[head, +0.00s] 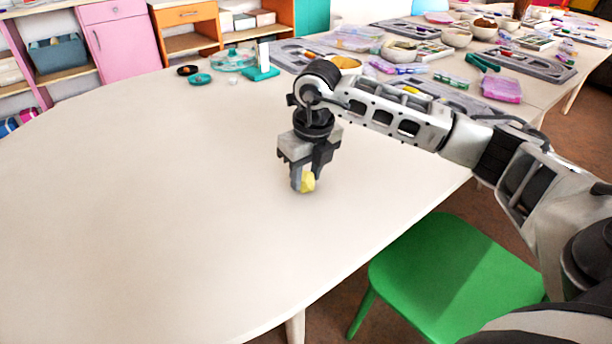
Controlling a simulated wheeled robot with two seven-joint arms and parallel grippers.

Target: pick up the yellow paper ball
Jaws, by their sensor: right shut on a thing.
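The yellow paper ball (308,182) is small and crumpled, near the middle of the head view. My right gripper (302,181) points straight down over the pale table (150,210) and is shut on the ball. Part of the ball is hidden by the fingers. The ball is at or just above the tabletop; I cannot tell whether it touches. My left gripper is not in view.
The table is bare to the left and front of the gripper. Behind stand a teal stand (262,72), small dishes (199,79), grey bead boards (535,66) and bowls (400,50). A green chair (450,268) stands at the table's front right edge.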

